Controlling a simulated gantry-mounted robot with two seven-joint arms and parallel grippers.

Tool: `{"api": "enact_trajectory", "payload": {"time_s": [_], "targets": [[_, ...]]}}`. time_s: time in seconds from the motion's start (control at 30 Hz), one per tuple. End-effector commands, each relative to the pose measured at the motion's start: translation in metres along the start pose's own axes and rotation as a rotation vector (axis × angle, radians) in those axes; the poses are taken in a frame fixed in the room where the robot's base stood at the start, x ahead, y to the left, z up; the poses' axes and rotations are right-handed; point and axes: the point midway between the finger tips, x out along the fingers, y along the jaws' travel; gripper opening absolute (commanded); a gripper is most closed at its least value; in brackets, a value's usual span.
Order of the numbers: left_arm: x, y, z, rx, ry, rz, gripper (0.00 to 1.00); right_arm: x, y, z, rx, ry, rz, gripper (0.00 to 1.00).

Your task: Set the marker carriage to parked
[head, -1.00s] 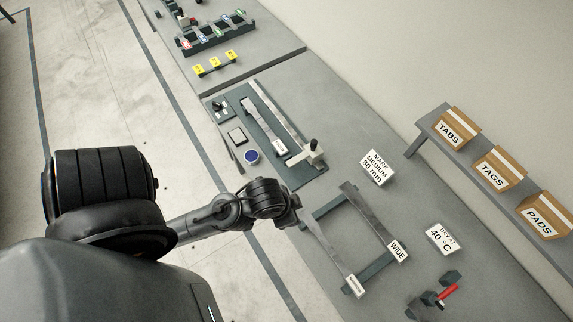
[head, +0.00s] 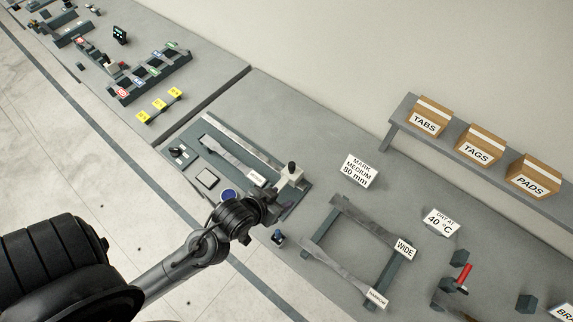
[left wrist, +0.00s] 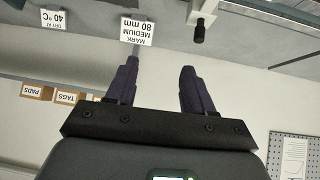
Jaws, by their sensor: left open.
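The marker carriage (head: 289,176) is a pale block with a dark knob on top. In the head view it sits at the lower right end of the long rail (head: 243,148) on the dark marking board. It also shows at the top of the left wrist view (left wrist: 203,12), with its black knob hanging down in that upside-down picture. My left gripper (head: 270,200) is close to the carriage in the head view, its fingers partly hidden by the wrist. In the left wrist view the gripper (left wrist: 157,80) is open, with nothing between its fingers. My right gripper is not seen.
A pale strip (head: 232,155) lies on the board beside the rail. A blue round pad (head: 229,194) is close to my left wrist. A drying frame (head: 335,270) with strips stands to the right.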

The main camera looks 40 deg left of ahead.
Motion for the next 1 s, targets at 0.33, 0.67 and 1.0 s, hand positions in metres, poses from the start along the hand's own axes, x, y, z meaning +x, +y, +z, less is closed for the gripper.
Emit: {"api": "enact_trajectory", "payload": {"time_s": [0.33, 0.67, 1.0], "targets": [[0.108, -0.052, 0.009, -0.125, 0.507, -0.183, 0.52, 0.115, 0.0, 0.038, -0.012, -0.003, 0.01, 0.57], [0.172, -0.079, 0.036, -0.113, 0.757, -0.299, 0.52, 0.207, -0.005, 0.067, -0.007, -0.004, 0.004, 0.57], [0.193, -0.083, 0.042, -0.101, 0.807, -0.314, 0.52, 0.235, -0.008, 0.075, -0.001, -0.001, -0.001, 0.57]]}}
